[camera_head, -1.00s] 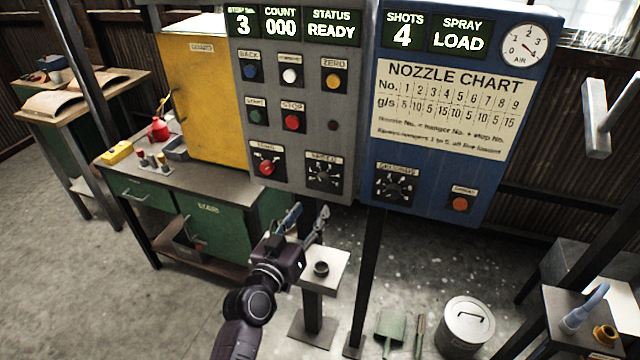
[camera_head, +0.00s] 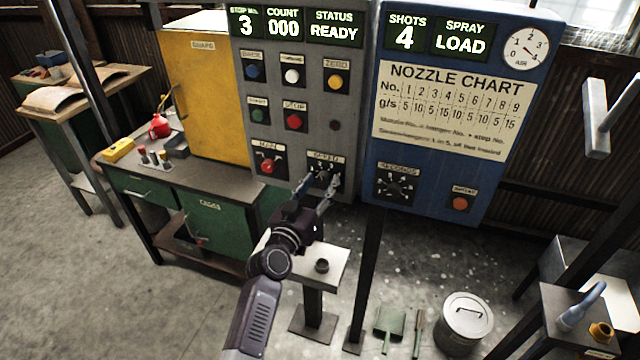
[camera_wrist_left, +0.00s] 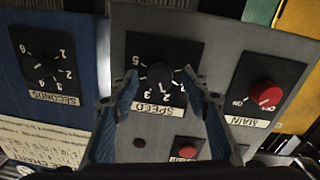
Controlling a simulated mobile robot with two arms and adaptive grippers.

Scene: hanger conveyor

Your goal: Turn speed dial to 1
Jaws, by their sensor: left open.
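The speed dial (camera_head: 323,176) is a black knob on a dark plate at the lower right of the grey control panel (camera_head: 290,150). In the left wrist view the dial (camera_wrist_left: 158,76) sits at the middle, upside down, with numbers around it and a SPEED label below. My left gripper (camera_head: 318,190) is open just in front of the dial's plate. In the left wrist view its blue-padded fingertips (camera_wrist_left: 158,98) stand on either side of the knob, apart from it as far as I can tell. The knob's pointer direction is too small to tell. My right gripper is not in view.
The red MAIN switch (camera_head: 268,166) is beside the dial, and the seconds dial (camera_head: 396,187) is on the blue panel (camera_head: 450,120). STOP (camera_head: 293,121) is above. A small pedestal (camera_head: 335,262) stands below my left gripper.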

